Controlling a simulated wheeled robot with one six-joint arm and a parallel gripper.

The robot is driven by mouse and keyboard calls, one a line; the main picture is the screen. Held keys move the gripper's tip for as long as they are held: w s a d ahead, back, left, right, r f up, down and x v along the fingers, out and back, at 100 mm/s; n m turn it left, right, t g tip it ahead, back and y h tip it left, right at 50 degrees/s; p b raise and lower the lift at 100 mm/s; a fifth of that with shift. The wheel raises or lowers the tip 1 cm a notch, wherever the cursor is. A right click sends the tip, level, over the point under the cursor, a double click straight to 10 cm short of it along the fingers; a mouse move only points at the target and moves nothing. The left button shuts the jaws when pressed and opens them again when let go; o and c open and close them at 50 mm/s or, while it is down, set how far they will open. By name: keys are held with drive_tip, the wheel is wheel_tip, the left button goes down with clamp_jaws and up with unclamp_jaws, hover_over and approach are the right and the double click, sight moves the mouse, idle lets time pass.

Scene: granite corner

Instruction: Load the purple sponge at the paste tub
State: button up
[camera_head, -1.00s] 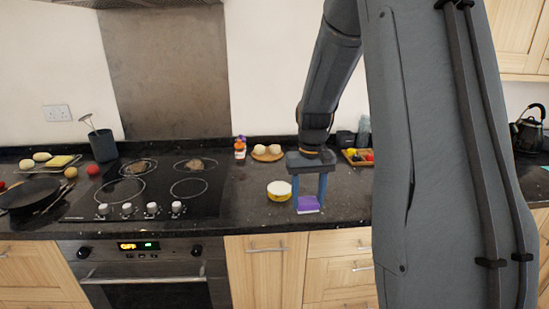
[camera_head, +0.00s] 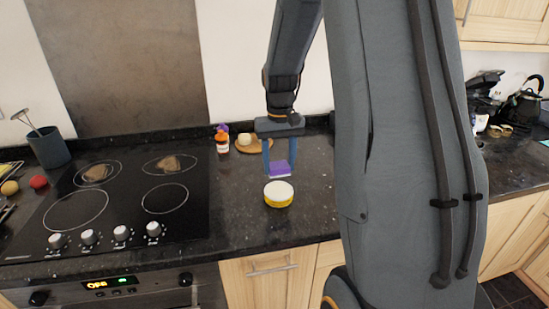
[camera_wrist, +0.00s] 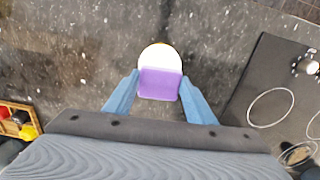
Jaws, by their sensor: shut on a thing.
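The purple sponge (camera_head: 280,167) with a paler lower edge is held between the two blue fingers of my gripper (camera_head: 281,164), which is shut on it. The paste tub (camera_head: 279,194), round with a white top and yellow side, stands on the counter just below the sponge in the head view. In the wrist view the sponge (camera_wrist: 160,84) sits between the fingertips (camera_wrist: 160,78) and covers part of the tub's white top (camera_wrist: 160,54). I cannot tell whether the sponge touches the tub.
The black hob (camera_head: 120,200) lies to the left. An orange-and-white bottle (camera_head: 222,142) and a round wooden board (camera_head: 262,146) stand behind, near the wall. A tray of coloured items (camera_wrist: 18,122) shows in the wrist view. Counter around the tub is clear.

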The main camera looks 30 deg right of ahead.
drive_tip(key=shift+f+b, duration=2.45)
drive_tip(key=shift+f, duration=0.45)
drive_tip(key=shift+s, duration=0.1)
drive_tip(key=shift+f, duration=0.6)
idle(0.4)
drive_tip(key=shift+r+p, duration=2.9)
drive_tip(key=shift+r, duration=0.7)
